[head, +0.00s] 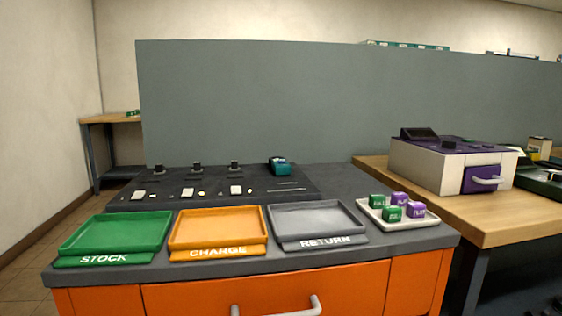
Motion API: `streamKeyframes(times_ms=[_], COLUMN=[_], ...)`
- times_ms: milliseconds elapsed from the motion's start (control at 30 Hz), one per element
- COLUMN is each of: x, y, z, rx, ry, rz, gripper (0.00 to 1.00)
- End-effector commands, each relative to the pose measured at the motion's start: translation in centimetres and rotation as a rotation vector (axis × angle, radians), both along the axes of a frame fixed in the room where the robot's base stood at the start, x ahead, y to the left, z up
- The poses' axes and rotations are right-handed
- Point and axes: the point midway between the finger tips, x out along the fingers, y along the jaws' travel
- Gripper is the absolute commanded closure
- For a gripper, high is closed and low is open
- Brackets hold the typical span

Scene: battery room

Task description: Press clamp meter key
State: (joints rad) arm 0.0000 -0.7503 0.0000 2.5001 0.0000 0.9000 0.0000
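A dark panel (215,201) lies along the back of the grey-topped bench. On it stand three small black clamp-like fixtures (197,168) in a row. A small white key-like block (138,195) sits in front of the left one, another (188,192) in front of the middle one, and a third (236,189) in front of the right one. A teal and dark device (280,167) sits at the panel's right back. Which of these is the clamp meter key I cannot tell. My gripper is not in view.
Green STOCK (116,235), orange CHARGE (217,231) and grey RETURN (316,223) trays line the bench's front. A white tray (393,224) holds several green and purple blocks. A grey partition (340,105) stands behind. A wooden table (490,226) at right bears a white and purple machine (440,168).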

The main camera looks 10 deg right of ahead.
Motion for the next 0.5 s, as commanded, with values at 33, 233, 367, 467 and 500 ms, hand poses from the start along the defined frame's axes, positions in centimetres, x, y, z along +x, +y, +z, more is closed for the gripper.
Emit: streamKeyframes(times_ms=[33, 233, 367, 467, 500], x=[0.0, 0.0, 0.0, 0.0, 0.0], y=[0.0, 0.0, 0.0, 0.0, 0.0], z=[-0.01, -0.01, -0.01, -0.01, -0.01], rx=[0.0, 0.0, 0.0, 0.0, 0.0], ry=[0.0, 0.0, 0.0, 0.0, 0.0], rz=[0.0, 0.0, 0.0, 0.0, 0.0], gripper=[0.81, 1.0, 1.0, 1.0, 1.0])
